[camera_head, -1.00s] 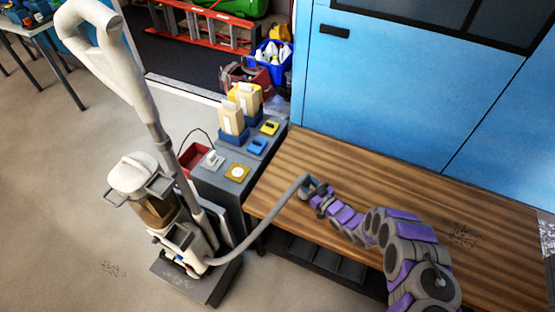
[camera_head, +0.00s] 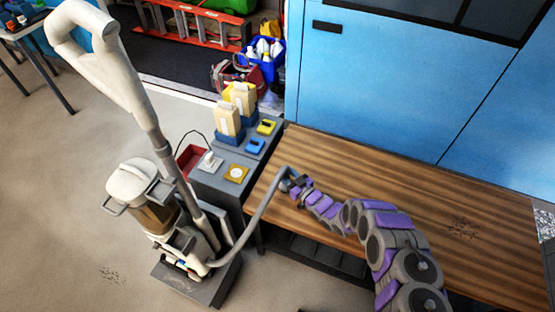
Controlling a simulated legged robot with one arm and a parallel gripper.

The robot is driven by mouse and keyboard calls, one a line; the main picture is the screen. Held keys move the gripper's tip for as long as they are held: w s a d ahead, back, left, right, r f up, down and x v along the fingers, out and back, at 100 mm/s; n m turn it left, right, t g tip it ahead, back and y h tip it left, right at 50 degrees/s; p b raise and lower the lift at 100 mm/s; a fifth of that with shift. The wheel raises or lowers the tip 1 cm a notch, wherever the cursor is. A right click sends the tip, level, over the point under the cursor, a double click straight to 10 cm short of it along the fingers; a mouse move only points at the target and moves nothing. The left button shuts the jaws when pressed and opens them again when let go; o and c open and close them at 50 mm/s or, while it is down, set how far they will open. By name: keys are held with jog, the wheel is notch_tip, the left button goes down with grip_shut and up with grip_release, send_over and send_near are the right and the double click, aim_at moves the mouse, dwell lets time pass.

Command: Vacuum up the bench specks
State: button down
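The bench (camera_head: 400,190) has a brown striped wooden top. A patch of dark specks (camera_head: 462,229) lies on it, right of my arm. An upright vacuum (camera_head: 140,183) with a white handle and a brownish canister stands on the floor at the left. Its grey hose (camera_head: 250,222) rises from the vacuum's base to the bench's left end. My gripper (camera_head: 291,183) is at the hose's upper end, over the left part of the bench and well away from the specks. The fingers are small and partly hidden, but they appear closed around the hose end.
A grey cabinet (camera_head: 222,185) beside the bench holds yellow and blue pads and two cartons (camera_head: 243,97). A red bin (camera_head: 190,160) is behind the vacuum. Blue lockers (camera_head: 390,90) back the bench. More specks (camera_head: 110,274) lie on the floor at the lower left.

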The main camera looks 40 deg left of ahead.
jog(key=shift+s+a, duration=0.25)
jog(key=shift+a, duration=0.75)
jog(key=r+p, duration=0.1)
jog(key=r, duration=0.1)
jog(key=r+p, duration=0.1)
jog(key=r, duration=0.3)
jog(key=shift+d+r+p, duration=0.25)
jog(key=shift+p, duration=0.15)
jog(key=shift+a+r+p, duration=0.35)
jog(key=shift+a+r, duration=0.1)
jog(key=shift+r, duration=0.2)
jog(key=shift+d+r, duration=0.15)
jog(key=shift+d, duration=0.15)
